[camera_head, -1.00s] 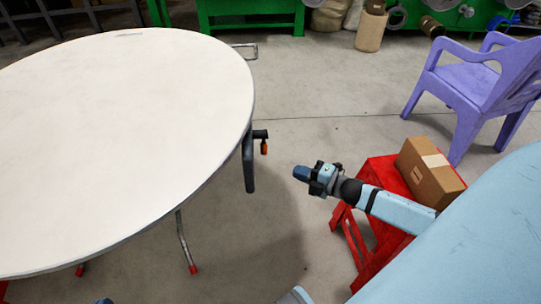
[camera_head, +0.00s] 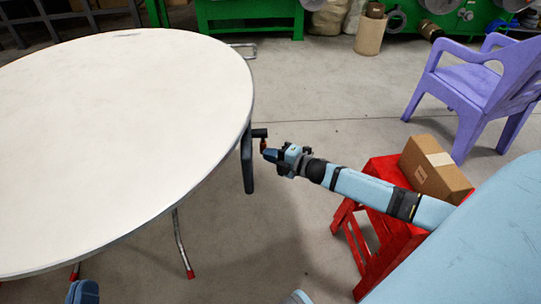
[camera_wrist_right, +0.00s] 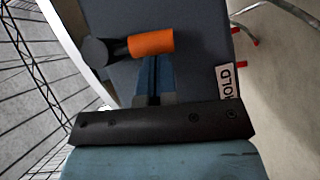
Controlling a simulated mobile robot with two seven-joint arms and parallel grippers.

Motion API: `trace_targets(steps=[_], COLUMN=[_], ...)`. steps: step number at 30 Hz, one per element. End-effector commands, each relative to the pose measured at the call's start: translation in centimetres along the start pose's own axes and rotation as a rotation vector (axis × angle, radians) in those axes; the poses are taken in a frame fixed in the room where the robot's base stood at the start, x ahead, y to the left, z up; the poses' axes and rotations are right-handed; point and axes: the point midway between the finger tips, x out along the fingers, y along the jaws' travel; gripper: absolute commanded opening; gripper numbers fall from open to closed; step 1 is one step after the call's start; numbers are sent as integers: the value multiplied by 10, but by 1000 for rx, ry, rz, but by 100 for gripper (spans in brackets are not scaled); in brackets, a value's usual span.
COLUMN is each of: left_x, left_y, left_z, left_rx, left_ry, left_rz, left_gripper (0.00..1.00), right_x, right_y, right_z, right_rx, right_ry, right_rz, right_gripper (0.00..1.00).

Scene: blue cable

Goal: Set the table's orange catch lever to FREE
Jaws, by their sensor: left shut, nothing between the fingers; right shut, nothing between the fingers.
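The white oval table (camera_head: 120,130) fills the left of the head view. No FREE label is visible. My right gripper (camera_head: 266,155) is shut and empty, its tips close by the orange handle; I cannot tell whether they touch. My left gripper (camera_head: 83,292) is shut, low at the bottom edge.
A red step stool (camera_head: 375,220) carrying a cardboard box (camera_head: 434,168) stands near my right arm. A purple chair (camera_head: 475,95) is at the right. Table legs (camera_head: 182,245) reach the floor below the tabletop. Open concrete floor lies between table and stool.

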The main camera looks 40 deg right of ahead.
Motion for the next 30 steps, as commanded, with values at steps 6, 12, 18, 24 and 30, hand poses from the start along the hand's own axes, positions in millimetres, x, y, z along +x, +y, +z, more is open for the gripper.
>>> trace_targets(steps=[6, 12, 18, 24, 30], left_x=[0, -1, 2, 2, 1], left_y=[0, 2, 9, 6, 0], left_z=[1, 2, -14, 3, 36], left_rx=[-3, -16, -22, -24, -24], left_ry=[-1, 32, 91, 40, -62], left_rz=[-2, 6, 34, 37, 42], left_gripper=[0, 0, 0, 0, 0], right_x=[0, 1, 2, 4, 8], right_y=[-1, -4, -4, -8, -13], right_z=[0, 2, 3, 6, 12], right_rx=[-2, -32, -56, -95, -184], right_ry=[0, -1, 0, -1, -2], right_rz=[1, 22, 38, 65, 128], right_gripper=[0, 0, 0, 0, 0])
